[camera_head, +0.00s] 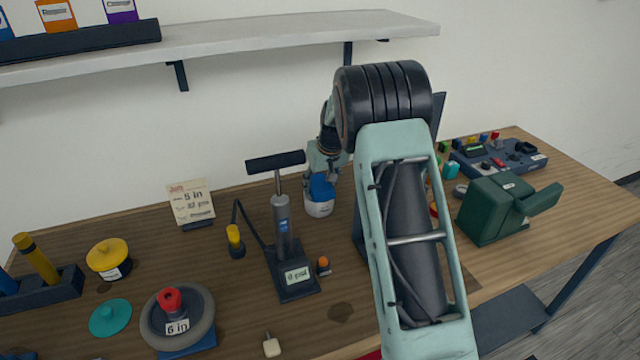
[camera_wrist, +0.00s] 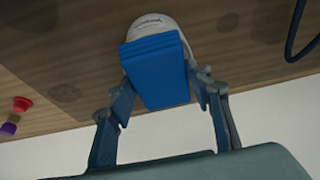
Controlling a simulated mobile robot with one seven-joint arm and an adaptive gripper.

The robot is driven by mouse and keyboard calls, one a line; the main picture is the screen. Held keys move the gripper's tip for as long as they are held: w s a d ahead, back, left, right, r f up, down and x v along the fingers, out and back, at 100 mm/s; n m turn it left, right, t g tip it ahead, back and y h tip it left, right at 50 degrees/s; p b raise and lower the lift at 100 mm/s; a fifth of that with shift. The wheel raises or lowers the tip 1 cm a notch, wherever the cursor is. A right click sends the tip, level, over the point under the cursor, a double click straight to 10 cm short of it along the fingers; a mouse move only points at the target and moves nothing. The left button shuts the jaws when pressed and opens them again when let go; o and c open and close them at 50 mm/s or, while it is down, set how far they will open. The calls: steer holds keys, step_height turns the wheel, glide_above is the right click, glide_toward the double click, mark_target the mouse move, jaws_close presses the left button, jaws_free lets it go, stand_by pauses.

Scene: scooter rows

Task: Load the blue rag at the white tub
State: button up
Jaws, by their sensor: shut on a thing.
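The blue rag (camera_head: 322,187) is a folded block, and it also shows in the wrist view (camera_wrist: 157,72). My gripper (camera_head: 326,172) is shut on it, with a finger on each side in the wrist view (camera_wrist: 160,90). The white tub (camera_head: 319,209) stands on the bench right below the rag in the head view. In the wrist view the tub (camera_wrist: 152,24) shows past the rag's far end, with dark print on it. The rag hides part of the tub, and I cannot tell whether the rag is resting on it or just above.
A floor pump (camera_head: 283,225) with a black hose stands left of the tub. A green machine (camera_head: 497,208) and a dark control panel (camera_head: 500,156) are to the right. A wheel on a stand (camera_head: 178,318) is at front left. A white shelf (camera_head: 230,38) hangs above.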

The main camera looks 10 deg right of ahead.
mark_target(320, 184)
steer(key=shift+f+b, duration=0.45)
steer(key=shift+b, duration=0.05)
stand_by(1.6)
steer(key=shift+r+p, duration=1.8)
steer(key=shift+r, duration=1.75)
steer(key=shift+r, duration=0.1)
